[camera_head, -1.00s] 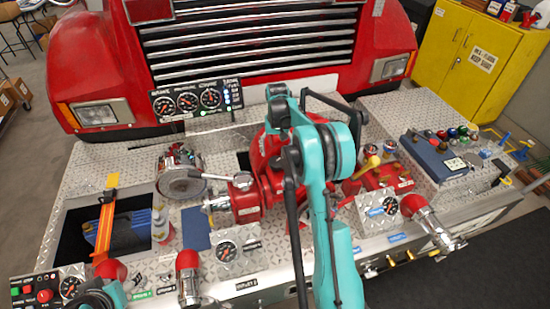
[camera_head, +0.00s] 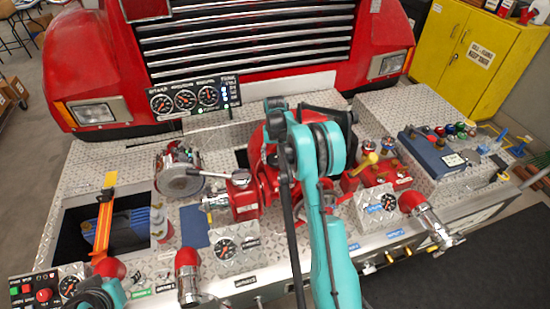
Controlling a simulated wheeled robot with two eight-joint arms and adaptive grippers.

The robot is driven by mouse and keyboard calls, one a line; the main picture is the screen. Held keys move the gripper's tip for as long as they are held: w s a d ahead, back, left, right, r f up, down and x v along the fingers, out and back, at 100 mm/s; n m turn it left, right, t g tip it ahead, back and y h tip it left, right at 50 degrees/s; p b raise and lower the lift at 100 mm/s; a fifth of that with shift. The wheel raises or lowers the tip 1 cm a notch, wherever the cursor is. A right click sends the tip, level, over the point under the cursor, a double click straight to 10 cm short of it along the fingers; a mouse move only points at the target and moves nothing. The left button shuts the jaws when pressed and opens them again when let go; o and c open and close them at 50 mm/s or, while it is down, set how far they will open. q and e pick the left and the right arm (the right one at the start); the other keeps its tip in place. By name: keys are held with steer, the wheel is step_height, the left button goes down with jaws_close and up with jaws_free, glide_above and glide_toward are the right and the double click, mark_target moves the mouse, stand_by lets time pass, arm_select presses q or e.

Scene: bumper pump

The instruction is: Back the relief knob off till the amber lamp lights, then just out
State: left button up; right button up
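My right arm (camera_head: 325,225), teal with black parts, rises from the bottom middle and bends over the red pump body (camera_head: 270,150). The arm covers much of the pump, and I cannot make out my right gripper's fingers. A yellow knob (camera_head: 369,159) stands on the red valve block (camera_head: 380,177), just right of the arm; I cannot tell whether it is the relief knob or is touched. A lamp column (camera_head: 228,91) is beside the gauges; no lit amber lamp can be made out. My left gripper (camera_head: 103,295) shows partly at the bottom left, its fingers unclear.
A dark recess (camera_head: 70,225) with an orange strap (camera_head: 104,220) lies at left. Red-capped outlets (camera_head: 187,258) and (camera_head: 411,201) line the front edge. A steel lever (camera_head: 215,175) reaches toward the pump. A blue case (camera_head: 433,155) and small coloured parts sit at right.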

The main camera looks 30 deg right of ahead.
mark_target(275, 158)
steer(key=shift+f+n+b, duration=0.2)
steer(key=shift+n+b, duration=0.8)
steer(key=shift+b, duration=0.1)
steer(key=shift+r+n+b, duration=0.2)
steer(key=shift+n+b, duration=0.15)
steer(key=shift+n, duration=0.45)
steer(key=o, duration=1.1)
steer(key=shift+o, duration=0.2)
steer(key=shift+r, duration=0.1)
step_height(275, 158, up, 12)
